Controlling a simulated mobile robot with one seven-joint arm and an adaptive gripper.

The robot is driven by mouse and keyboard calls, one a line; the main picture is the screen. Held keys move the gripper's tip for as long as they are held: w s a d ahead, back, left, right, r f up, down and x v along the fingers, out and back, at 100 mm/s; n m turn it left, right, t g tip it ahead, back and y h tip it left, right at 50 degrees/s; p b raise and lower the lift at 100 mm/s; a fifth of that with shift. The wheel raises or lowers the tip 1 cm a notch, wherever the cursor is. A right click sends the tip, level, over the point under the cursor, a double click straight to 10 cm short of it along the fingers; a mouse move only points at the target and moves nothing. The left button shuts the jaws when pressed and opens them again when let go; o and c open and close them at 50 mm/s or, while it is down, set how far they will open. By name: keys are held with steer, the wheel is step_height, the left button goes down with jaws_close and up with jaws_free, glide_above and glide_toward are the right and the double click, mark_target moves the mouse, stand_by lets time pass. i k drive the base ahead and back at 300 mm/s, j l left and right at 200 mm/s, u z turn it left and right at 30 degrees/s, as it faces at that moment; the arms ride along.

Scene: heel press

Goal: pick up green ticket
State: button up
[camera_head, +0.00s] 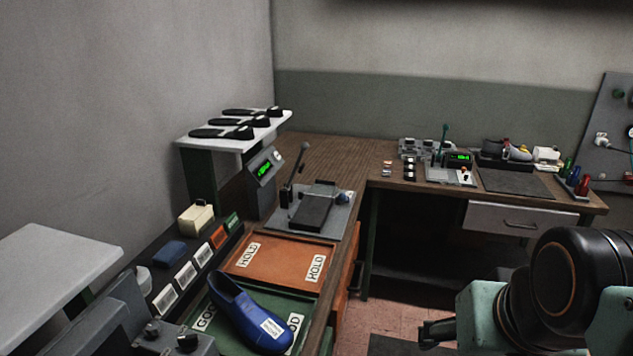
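A small green ticket (232,222) stands in the far end of a dark sloping rack on the left bench. An orange ticket (217,237) is just nearer than it, and several white barcode labels run along the rack towards me. My arm is at the lower right. A dark part at its left end, which looks like my gripper (432,333), is over the floor, well to the right of the rack and apart from the ticket. Its fingers are too small and dark to tell open from shut.
A blue shoe (247,314) lies on the green tray (204,339), with an orange HOLD tray (284,264) behind it. A press (312,208) and a green-lit display box (262,180) stand beyond. Open floor (400,318) lies between my arm and the bench.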

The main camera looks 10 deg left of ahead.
mark_target(231, 224)
steer(key=u, duration=1.05)
steer(key=i+l+u, duration=0.1)
steer(key=u, duration=0.4)
steer(key=i+l+u, duration=0.1)
steer(key=u, duration=0.4)
steer(key=l+u, duration=0.3)
steer(key=i+l+u, duration=0.1)
steer(key=l+u, duration=0.25)
steer(key=l, duration=0.15)
steer(key=l+u, duration=0.25)
steer(key=l, duration=0.45)
